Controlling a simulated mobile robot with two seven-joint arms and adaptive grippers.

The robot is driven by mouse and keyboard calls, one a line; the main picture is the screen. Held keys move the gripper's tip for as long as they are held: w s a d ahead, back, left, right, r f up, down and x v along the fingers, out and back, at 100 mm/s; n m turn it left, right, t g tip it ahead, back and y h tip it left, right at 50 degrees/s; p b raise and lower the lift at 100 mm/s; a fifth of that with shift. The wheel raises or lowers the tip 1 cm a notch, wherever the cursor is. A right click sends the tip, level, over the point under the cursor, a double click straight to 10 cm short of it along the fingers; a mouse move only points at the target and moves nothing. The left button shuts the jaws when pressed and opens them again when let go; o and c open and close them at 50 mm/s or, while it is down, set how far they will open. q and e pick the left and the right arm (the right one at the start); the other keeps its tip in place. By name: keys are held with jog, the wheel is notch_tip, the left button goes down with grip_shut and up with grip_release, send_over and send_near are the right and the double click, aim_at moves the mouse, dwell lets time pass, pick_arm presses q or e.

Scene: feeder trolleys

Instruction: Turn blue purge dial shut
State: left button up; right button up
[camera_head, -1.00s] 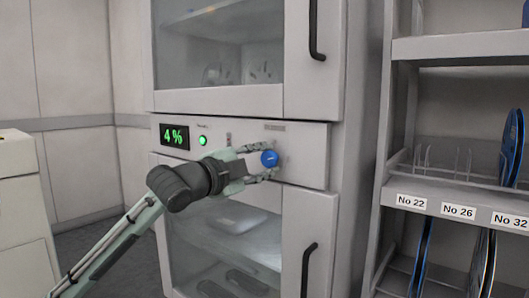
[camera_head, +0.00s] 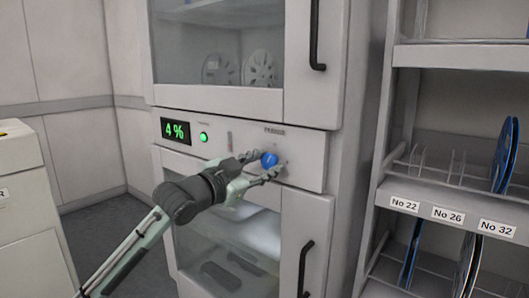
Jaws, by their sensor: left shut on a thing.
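The blue purge dial (camera_head: 269,160) sits on the grey control panel of the dry cabinet (camera_head: 305,160), under a small label that seems to read PURGE. My left gripper (camera_head: 268,167) reaches in from the left, its fingers on either side of the dial, shut on it. The gripper is tilted, with one finger above left and one below right of the dial. A green display (camera_head: 175,131) on the panel reads 4 %, and a green lamp (camera_head: 204,137) beside it is lit. My right gripper is out of view.
Glass doors with black handles (camera_head: 306,268) are above and below the panel. A shelf rack (camera_head: 450,190) with blue-edged reels and labels No 22, No 26 and No 32 stands on the right. A pale cabinet (camera_head: 30,215) stands at the left, with open floor between.

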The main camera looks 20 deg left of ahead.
pick_arm(q)
jog(key=n, duration=0.2)
jog(key=shift+n+p, duration=0.35)
jog(key=shift+n, duration=1.55)
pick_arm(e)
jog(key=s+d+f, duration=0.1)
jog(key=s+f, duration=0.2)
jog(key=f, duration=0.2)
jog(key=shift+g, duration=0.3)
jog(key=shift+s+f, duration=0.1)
pick_arm(q)
jog(key=o, duration=1.2)
jog(key=shift+c, duration=0.2)
jog(key=v, duration=1.2)
